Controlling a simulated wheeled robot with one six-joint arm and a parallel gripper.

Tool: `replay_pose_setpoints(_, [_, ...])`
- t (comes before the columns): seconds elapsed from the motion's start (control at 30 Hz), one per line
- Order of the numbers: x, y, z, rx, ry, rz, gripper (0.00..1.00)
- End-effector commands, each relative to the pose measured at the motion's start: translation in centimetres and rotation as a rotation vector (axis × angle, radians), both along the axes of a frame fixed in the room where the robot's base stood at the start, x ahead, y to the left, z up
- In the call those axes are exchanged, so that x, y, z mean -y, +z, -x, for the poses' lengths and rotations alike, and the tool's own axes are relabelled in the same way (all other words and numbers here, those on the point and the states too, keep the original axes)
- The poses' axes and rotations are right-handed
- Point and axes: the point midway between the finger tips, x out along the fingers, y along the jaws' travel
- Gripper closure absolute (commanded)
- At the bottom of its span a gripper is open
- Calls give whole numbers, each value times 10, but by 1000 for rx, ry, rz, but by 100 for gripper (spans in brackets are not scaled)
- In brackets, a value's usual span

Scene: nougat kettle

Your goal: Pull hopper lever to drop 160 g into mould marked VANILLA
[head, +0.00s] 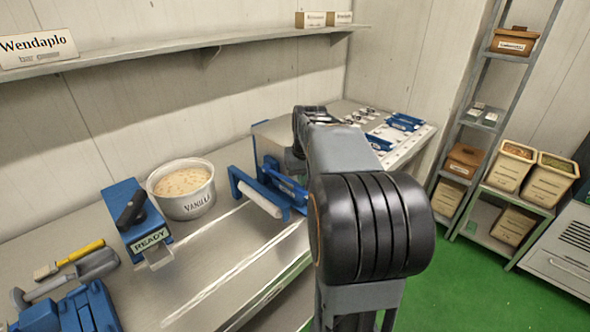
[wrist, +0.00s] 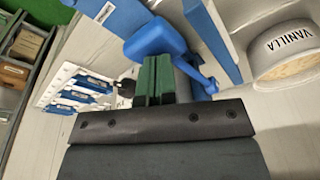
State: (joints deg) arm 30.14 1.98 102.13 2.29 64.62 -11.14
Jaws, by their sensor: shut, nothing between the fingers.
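A round white tub marked VANILLA (head: 183,203) stands on the steel bench, full of a pale, speckled mass. It also shows at the right of the wrist view (wrist: 283,45). Left of it is a blue unit (head: 125,200) with a black lever (head: 132,208) and a READY label. In the wrist view my gripper (wrist: 154,62) has its dark green fingers shut and empty. A blue rounded part (wrist: 158,38) with a thin blue arm lies just beyond the fingertips; I cannot tell whether they touch. In the head view my own arm hides the fingers.
A blue frame with a white roller (head: 258,198) stands right of the tub. A brush (head: 70,258) and a scoop (head: 75,275) lie at the left. Blue clips lie on a white board (head: 415,135) at the far bench end. Racks with crates (head: 508,168) stand at the right.

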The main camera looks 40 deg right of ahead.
Motion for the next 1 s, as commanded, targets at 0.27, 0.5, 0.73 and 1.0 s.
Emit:
replay_pose_setpoints(0.27, [0,35,0,-1,0,0,100])
replay_pose_setpoints(0.5, [0,61,0,0,0,1,100])
replay_pose_setpoints(0.73, [0,77,0,-1,0,0,100])
replay_pose_setpoints(1.0, [0,76,0,-1,0,0,100])
